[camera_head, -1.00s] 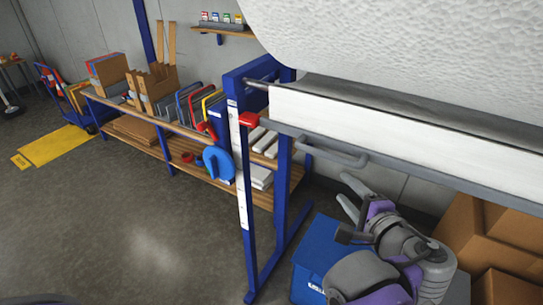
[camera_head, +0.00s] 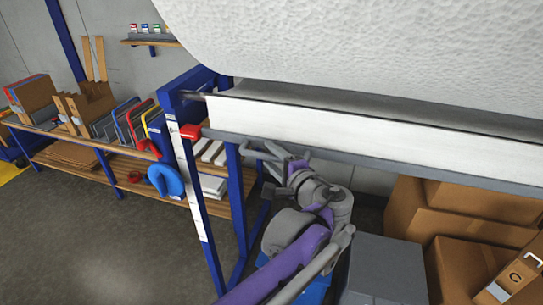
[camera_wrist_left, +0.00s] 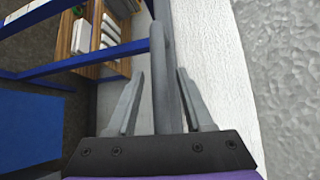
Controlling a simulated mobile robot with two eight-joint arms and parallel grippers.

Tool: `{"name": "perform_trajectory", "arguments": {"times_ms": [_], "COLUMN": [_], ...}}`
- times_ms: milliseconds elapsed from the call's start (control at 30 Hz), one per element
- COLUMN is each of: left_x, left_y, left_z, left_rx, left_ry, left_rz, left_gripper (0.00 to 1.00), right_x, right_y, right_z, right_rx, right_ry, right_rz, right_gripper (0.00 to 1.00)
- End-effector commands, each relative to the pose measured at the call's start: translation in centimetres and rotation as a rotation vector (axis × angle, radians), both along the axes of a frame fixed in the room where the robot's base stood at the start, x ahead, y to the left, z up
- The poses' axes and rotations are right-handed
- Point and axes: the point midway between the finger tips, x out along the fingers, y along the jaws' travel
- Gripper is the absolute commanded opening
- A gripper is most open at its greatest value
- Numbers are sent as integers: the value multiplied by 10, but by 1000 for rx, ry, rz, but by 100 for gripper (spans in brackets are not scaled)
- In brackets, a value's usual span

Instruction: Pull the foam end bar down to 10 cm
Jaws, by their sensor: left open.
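The foam end bar (camera_head: 400,163) is a long grey bar along the lower edge of the white foam sheet (camera_head: 330,120). A grey handle (camera_head: 248,150) hangs from its left part. A red marker (camera_head: 190,131) at the bar's left end sits beside a white scale strip (camera_head: 188,180) on the blue post. My left gripper (camera_head: 274,161) is at the handle, below the bar. In the left wrist view my open left gripper (camera_wrist_left: 160,95) has a finger on each side of the grey handle (camera_wrist_left: 160,60). Contact cannot be told. My right gripper is not in view.
Blue frame posts (camera_head: 235,210) stand left of my arm. A shelf bench (camera_head: 85,145) with boxes and panels is at the left. Cardboard boxes (camera_head: 470,225) and a grey box (camera_head: 385,270) stand at the right under the bar. The floor at the left is clear.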

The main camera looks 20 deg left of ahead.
Motion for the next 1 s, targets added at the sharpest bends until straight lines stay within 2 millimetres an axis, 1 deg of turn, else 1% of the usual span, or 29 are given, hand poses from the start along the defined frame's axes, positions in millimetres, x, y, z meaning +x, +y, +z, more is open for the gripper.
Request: {"name": "perform_trajectory", "arguments": {"times_ms": [267,300,367,400,567,600,1000], "left_x": [1,1,1,1,1,1,1], "left_y": [2,2,2,2,1,2,2], "left_z": [-1,-1,0,0,0,0,0], "left_rx": [0,0,0,0,0,0,0], "left_ry": [0,0,0,0,0,0,0], "left_rz": [0,0,0,0,0,0,0], "left_gripper": [52,48,37,30,1,0,0], "right_x": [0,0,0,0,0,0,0], "right_y": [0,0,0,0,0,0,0], "right_z": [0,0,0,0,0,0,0], "right_rx": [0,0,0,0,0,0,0], "right_ry": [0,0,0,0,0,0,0], "right_rz": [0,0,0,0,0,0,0], "right_gripper": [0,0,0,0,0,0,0]}}
